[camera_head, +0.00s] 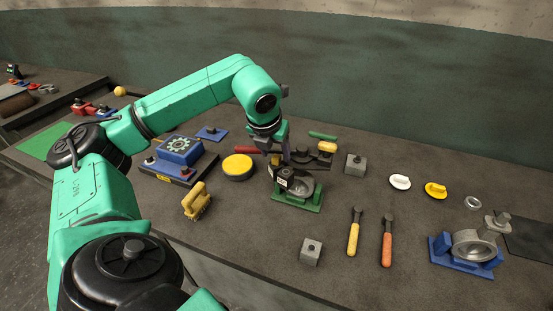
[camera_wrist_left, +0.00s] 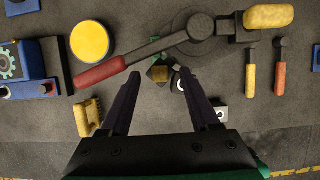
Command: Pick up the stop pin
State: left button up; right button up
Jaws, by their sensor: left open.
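My left gripper (camera_head: 276,163) is open above the green fixture (camera_head: 312,207) that holds a grey round casting (camera_head: 304,190). In the left wrist view its two dark fingers (camera_wrist_left: 158,80) stand apart. A small dark square piece with a brass-coloured face (camera_wrist_left: 160,74) shows between the fingertips, lower than them or level with them; I cannot tell which. It may be the stop pin, but its shape is partly unclear. No contact with the fingers is visible. My right gripper is in neither view.
A red-handled lever (camera_wrist_left: 100,71) crosses close beyond the fingertips. A yellow round tin (camera_head: 238,166) and a brush (camera_head: 197,201) lie left. Grey blocks (camera_head: 311,252), two handled tools (camera_head: 354,232) and a blue fixture (camera_head: 464,265) lie right. Bare bench lies between them.

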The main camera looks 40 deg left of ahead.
pick_arm(q)
jog(key=shift+w+a+f, duration=0.1)
jog(key=shift+f, duration=0.1)
grip_shut()
jog(key=shift+r, duration=0.1)
jog(key=shift+r, duration=0.5)
notch_tip(320, 180, up, 12)
jog(key=p, duration=0.1)
notch_tip(320, 180, up, 7)
jog(key=p, duration=0.4)
send_over(276, 158)
jog(key=shift+s, duration=0.2)
jog(key=shift+w, duration=0.1)
